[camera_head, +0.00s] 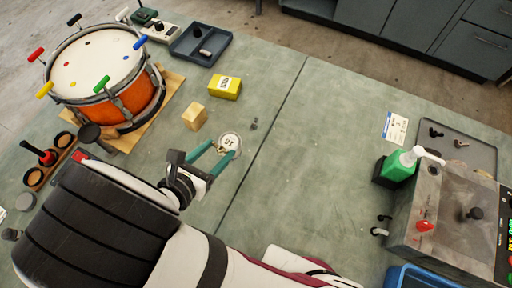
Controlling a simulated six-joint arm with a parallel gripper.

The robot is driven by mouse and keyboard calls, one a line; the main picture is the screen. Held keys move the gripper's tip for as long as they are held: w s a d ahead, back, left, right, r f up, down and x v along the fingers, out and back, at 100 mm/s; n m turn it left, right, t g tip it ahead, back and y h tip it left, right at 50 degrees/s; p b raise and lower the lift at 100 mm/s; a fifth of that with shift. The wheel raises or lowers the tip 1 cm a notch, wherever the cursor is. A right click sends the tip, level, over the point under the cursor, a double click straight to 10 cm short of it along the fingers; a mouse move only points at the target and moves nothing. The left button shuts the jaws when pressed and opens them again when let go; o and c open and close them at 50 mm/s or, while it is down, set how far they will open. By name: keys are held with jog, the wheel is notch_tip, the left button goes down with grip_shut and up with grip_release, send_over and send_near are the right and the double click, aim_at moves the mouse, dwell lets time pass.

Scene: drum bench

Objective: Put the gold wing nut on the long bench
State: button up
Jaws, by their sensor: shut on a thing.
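My gripper (222,148) reaches over the left part of the long bench (310,150), with its two teal fingers spread. It is shut on a round, pale-faced disc (231,141) with dark marks and a brownish rim. I cannot tell whether the disc touches the bench. No gold wing nut can be made out clearly. A small grey piece (254,124) lies on the bench just beyond the disc. A small brownish piece (461,143) lies in the grey tray (482,155) at the right, too small to identify.
An orange drum (128,98) with coloured-handled keys stands at the left. A wooden block (195,116) and yellow box (225,87) are near my gripper. A blue-grey tray (184,48) is at the back. The bench middle is clear.

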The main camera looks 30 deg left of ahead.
jog(key=w+d+m+g+h, duration=0.2)
jog(key=w+d+m+h, duration=0.25)
jog(key=d, duration=0.35)
jog(key=w+d+m+g+h, duration=0.2)
jog(key=w+d+m+h, duration=0.3)
jog(key=d, duration=0.3)
jog(key=d+m+g+h, duration=0.2)
jog(key=d+m+g, duration=0.9)
jog(key=d, duration=0.8)
jog(key=shift+g, duration=0.3)
jog(key=f, duration=0.3)
jog(key=s+f, duration=0.1)
jog(key=f, duration=0.7)
jog(key=shift+s+d, duration=0.15)
jog(key=shift+d, duration=0.15)
jog(key=o, duration=1.3)
